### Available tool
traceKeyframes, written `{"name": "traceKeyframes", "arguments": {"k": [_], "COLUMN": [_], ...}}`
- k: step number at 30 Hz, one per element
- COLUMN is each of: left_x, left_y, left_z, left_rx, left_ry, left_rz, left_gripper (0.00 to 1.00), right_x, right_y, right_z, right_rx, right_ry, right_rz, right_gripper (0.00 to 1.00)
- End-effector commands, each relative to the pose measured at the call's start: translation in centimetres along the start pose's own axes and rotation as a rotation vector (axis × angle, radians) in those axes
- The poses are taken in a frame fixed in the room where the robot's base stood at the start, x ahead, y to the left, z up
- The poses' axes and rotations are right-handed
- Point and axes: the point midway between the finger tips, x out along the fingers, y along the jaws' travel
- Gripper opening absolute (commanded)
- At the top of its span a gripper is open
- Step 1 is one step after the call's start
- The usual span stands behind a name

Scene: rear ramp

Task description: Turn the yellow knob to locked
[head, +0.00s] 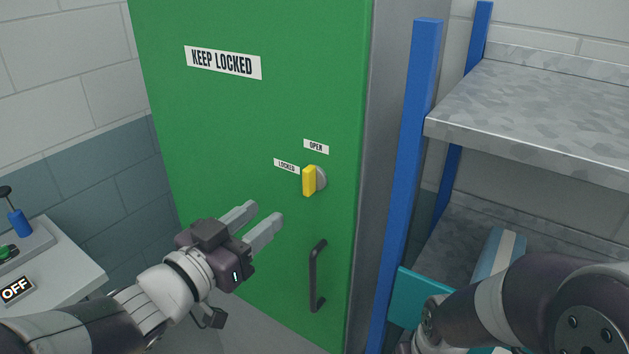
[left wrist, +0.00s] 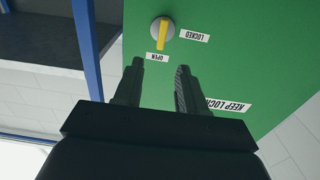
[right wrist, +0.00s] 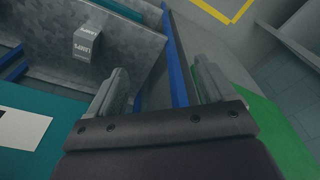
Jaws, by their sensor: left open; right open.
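The yellow knob (head: 309,181) sits on a round grey base on the green cabinet door (head: 240,130). In the left wrist view the knob's yellow bar (left wrist: 163,35) points at the OPEN label (left wrist: 158,57), and the LOCKED label (left wrist: 194,37) is to its side. In the head view the LOCKED label (head: 286,165) is left of the knob and the OPEN label (head: 316,146) above it. My left gripper (head: 264,212) is open and empty, lower left of the knob and apart from it. My right gripper (right wrist: 160,68) is open and empty near the shelf.
A black door handle (head: 316,275) is below the knob. A metal shelf rack with blue posts (head: 411,150) stands right of the cabinet. A small table (head: 70,277) with an OFF sign is at the left. A labelled grey box (right wrist: 88,42) is on a shelf.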

Motion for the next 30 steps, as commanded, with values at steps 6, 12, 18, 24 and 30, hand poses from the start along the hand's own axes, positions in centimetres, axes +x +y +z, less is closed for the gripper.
{"name": "traceKeyframes", "arguments": {"k": [6,12,18,24,30], "left_x": [5.3,9.8,11.6,11.9,11.9], "left_y": [0.1,0.0,-0.1,-0.1,-0.1], "left_z": [-0.2,-0.1,0.0,0.2,0.2], "left_rx": [-0.004,-0.002,-0.001,0.000,0.000], "left_ry": [-0.006,-0.005,-0.004,-0.004,-0.004], "left_rz": [0.003,-0.001,-0.003,-0.004,-0.004], "left_gripper": [0.40,0.40,0.40,0.40,0.14], "right_x": [-1.3,-2.6,-3.1,-3.1,-3.1], "right_y": [0.0,0.0,0.0,0.0,0.0], "right_z": [-0.1,-0.3,-0.4,-0.4,-0.4], "right_rx": [0.000,0.000,0.000,0.000,0.000], "right_ry": [0.000,0.000,0.000,0.000,0.000], "right_rz": [0.000,0.000,0.000,0.000,0.000], "right_gripper": [0.83,0.83,0.83,0.83,0.83]}}
